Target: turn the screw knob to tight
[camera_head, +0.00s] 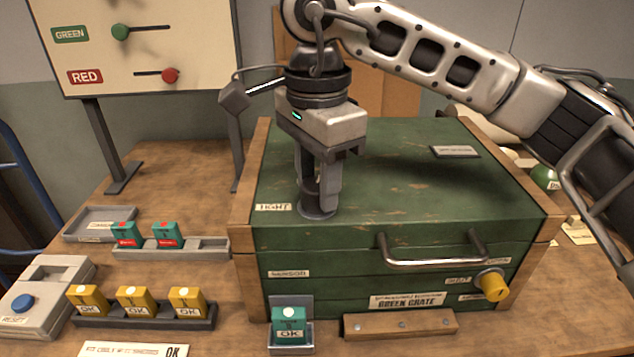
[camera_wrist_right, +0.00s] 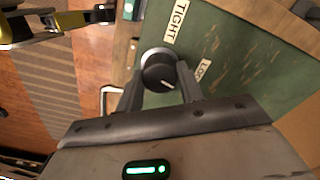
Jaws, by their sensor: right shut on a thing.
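The screw knob (camera_wrist_right: 157,70) is dark and round on a pale ring, on the top of the green crate (camera_head: 380,160). A short light mark on the knob faces my gripper's side in the right wrist view. A label reading TIGHT (camera_wrist_right: 176,22) lies beside the knob, and a second, partly cut label starting "LO" (camera_wrist_right: 205,72) lies to its right. My right gripper (camera_head: 318,196) points down over the crate's left part and is shut on the knob, a finger on either side. It hides much of the knob in the head view.
The crate has a metal handle (camera_head: 435,258) and a yellow knob (camera_head: 493,286) on its front. Trays with yellow blocks (camera_head: 134,301) and green-and-red blocks (camera_head: 166,235) stand left. A slider board (camera_head: 140,45) stands behind. My right arm spans the upper right.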

